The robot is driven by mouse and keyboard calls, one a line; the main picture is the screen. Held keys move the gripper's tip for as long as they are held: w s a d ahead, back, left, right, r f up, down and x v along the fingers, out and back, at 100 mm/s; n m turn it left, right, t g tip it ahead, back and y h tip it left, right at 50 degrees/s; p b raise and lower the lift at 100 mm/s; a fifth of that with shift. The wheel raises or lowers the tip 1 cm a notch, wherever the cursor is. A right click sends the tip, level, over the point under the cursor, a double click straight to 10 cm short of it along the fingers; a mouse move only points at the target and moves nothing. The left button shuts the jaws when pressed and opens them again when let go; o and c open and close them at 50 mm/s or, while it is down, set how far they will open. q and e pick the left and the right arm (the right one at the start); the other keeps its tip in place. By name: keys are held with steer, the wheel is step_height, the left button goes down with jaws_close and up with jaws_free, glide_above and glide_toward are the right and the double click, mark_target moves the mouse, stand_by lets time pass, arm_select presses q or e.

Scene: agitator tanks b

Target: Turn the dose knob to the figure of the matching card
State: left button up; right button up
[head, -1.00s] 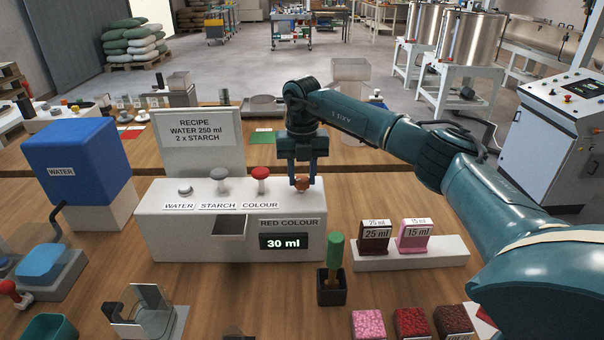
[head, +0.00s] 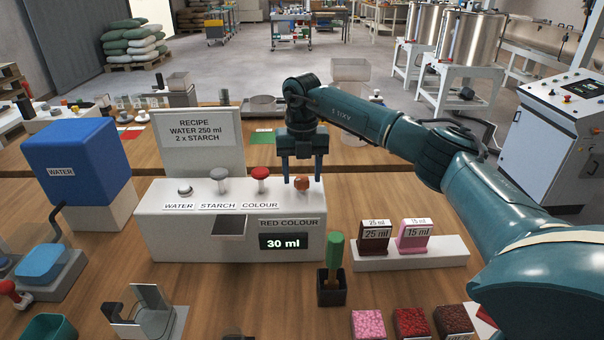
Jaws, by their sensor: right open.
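The display (head: 283,242) under the "RED COLOUR" label reads 30 ml. Two cards stand on a white holder (head: 440,256): a dark brown-red card (head: 375,246) marked 25 ml and a pink card (head: 414,246) marked 15 ml. My left gripper is not in view.
The unit also carries water, starch (head: 219,178) and red colour (head: 260,178) buttons, with a recipe sign (head: 197,132) behind. A blue water tank (head: 82,160) stands left. A green-handled tool (head: 335,255) stands in front; pink and red sample blocks (head: 368,324) lie nearer.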

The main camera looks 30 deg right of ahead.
arm_select(q)
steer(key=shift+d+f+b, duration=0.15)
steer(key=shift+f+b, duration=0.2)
steer(key=shift+b, duration=0.5)
arm_select(e)
step_height(320, 180, up, 13)
steer(key=shift+f, duration=0.2)
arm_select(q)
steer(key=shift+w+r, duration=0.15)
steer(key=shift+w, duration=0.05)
